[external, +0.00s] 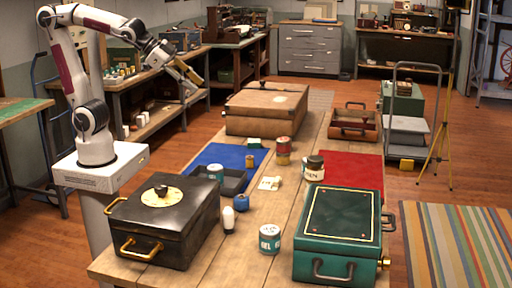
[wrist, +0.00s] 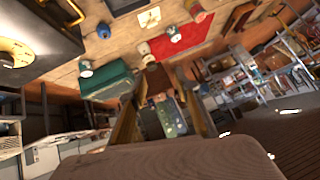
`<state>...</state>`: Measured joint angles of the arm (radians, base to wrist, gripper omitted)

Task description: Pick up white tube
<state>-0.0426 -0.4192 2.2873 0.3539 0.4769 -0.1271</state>
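The white tube (external: 228,218) stands upright on the wooden table, just right of the black box (external: 165,220) and in front of a blue spool (external: 241,202). I cannot make it out clearly in the wrist view. My gripper (external: 191,76) is raised high at the upper left in the external view, far from the tube and beyond the table's left side. In the wrist view its two tan fingers stand apart (wrist: 163,100), with nothing held between them.
A green box (external: 338,225) and a teal-white tin (external: 269,239) stand right of the tube. A black tray (external: 231,181), a blue mat (external: 222,156), a red mat (external: 351,169) and a brown case (external: 266,108) lie farther back. Some bare wood surrounds the tube's right side.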

